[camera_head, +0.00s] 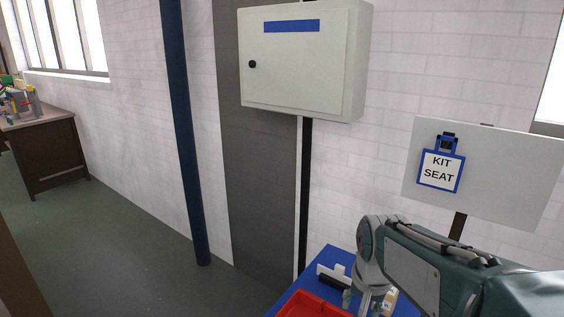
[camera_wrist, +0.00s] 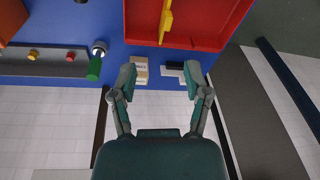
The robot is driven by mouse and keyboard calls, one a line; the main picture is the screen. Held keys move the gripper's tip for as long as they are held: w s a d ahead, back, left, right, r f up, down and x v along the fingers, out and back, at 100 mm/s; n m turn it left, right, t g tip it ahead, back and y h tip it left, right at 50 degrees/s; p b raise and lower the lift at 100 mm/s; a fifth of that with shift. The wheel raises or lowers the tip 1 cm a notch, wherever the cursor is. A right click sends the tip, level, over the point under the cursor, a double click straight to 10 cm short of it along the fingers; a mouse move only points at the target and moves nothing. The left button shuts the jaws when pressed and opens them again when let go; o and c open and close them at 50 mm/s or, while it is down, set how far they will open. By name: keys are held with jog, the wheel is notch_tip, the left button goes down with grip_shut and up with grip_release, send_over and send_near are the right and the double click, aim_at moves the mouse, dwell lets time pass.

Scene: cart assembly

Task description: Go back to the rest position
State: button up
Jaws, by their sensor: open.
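My gripper (camera_wrist: 161,82) is open and empty in the wrist view, its two fingers spread apart above the edge of a blue table (camera_wrist: 115,54). A small beige labelled box (camera_wrist: 139,70) is on the table between the fingers as seen in this view, near the left finger. A white and black part (camera_wrist: 175,69) lies near the right finger. In the head view my arm reaches in from the lower right over the blue table (camera_head: 323,258), and the gripper (camera_head: 366,300) is partly cut off by the bottom edge.
A red tray (camera_wrist: 205,40) holds a yellow part (camera_wrist: 165,18). A green-handled item (camera_wrist: 95,66) and a grey button panel (camera_wrist: 45,62) are at left. Open floor (camera_head: 110,255) is at left.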

jog(key=s+r+n+t, duration=0.3)
jog(key=s+n, duration=0.1)
jog(key=s, duration=0.9)
jog(key=shift+s+r+n+t, duration=0.3)
jog(key=shift+s+r, duration=0.05)
